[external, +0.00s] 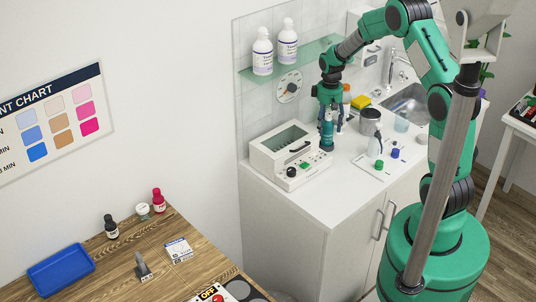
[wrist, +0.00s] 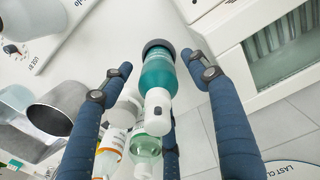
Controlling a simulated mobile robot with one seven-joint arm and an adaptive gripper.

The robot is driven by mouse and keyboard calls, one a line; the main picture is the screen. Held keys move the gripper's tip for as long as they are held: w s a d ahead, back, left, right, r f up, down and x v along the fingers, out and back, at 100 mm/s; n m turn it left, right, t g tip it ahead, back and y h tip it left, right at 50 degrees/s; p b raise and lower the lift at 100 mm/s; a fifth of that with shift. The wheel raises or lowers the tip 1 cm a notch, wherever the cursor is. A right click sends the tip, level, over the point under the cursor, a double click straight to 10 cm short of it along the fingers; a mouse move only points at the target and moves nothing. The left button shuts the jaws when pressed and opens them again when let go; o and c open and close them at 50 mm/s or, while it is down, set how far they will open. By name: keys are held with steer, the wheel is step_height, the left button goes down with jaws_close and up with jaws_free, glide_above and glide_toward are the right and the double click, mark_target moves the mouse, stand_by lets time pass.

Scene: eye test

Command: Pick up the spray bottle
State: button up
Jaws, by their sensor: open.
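The spray bottle (wrist: 158,72) looks teal, with a dark grey end and a white head, in the middle of the wrist view. In the external view it is a small teal shape (external: 327,141) on the white counter, just below my gripper (external: 331,120), and partly covered. My gripper (wrist: 158,64) is open, with blue fingers to the left and right of the bottle and a gap on each side. Another blue finger shows lower down, behind the white head. I cannot tell whether any finger touches the bottle.
A clear green bottle (wrist: 145,148) and an orange-labelled bottle (wrist: 113,150) stand close by. A metal pot (wrist: 47,140) is to the left in the wrist view. A white box with a glass lid (external: 270,155) stands close at the left. The counter front (external: 327,192) is clear.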

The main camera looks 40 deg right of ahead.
mark_target(324, 134)
steer(key=shift+s+d+f+b, duration=0.1)
steer(key=shift+f+b, duration=0.25)
steer(key=shift+f, duration=1.75)
steer(key=c, duration=1.4)
